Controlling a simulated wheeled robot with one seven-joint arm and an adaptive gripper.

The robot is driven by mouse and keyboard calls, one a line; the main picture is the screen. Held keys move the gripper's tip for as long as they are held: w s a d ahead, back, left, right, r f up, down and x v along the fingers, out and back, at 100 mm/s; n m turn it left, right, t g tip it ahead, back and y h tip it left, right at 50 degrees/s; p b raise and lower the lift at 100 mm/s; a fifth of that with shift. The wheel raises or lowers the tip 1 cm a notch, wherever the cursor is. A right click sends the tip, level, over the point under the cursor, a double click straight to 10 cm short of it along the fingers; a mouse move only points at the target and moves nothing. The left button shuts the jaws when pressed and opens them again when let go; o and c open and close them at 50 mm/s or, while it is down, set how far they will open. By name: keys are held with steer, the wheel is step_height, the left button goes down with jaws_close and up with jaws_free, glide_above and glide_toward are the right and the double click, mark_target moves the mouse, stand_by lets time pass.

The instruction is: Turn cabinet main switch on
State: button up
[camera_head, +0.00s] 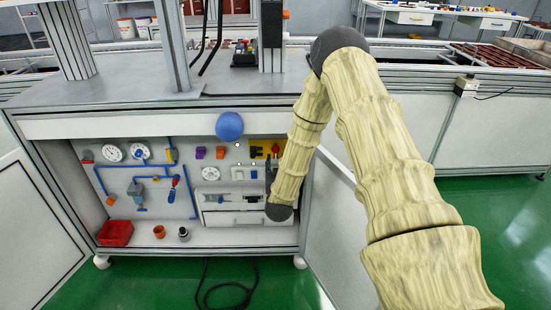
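The open cabinet (150,236) has a white back panel with several fittings. A yellow plate (257,151) with a dark part and a small red part (275,149) sits at the panel's upper right; it looks like the main switch, but its position is too small to read. My arm reaches in from the right and partly covers that area. My gripper (269,172) is a small dark shape just below the yellow plate, close to the panel. Whether it touches anything or is open or shut cannot be told.
A blue ball (229,127) shows at the cabinet's top edge. Gauges (112,152), blue pipes and small valves fill the panel's left. A red bin (115,233) and an orange cup (159,231) stand on the cabinet floor. Open doors flank it; a black cable (225,287) lies on the green floor.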

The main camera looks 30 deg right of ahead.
steer(key=v, duration=0.6)
steer(key=shift+s+a, duration=0.2)
steer(key=shift+s, duration=0.1)
steer(key=s+a+f+n+g+y, duration=0.2)
steer(key=s+a+f+g+y, duration=0.15)
steer(key=s+a+f, duration=0.45)
steer(key=s+a+f+n+g+y, duration=0.2)
steer(key=s+a+f+y, duration=0.25)
steer(key=f, duration=0.45)
steer(key=s+a+f+n+g+y, duration=0.1)
steer(key=s+a+f+g, duration=0.2)
steer(key=s, duration=0.7)
steer(key=s+a+f+g, duration=0.3)
steer(key=s+a+g, duration=0.1)
steer(key=s, duration=0.6)
steer(key=s+a+f+n+g+y, duration=0.1)
steer(key=s+a+f+g, duration=0.15)
steer(key=s, duration=0.75)
step_height(320, 180, up, 25)
steer(key=p, duration=2.5)
steer(key=shift+w+a, duration=0.2)
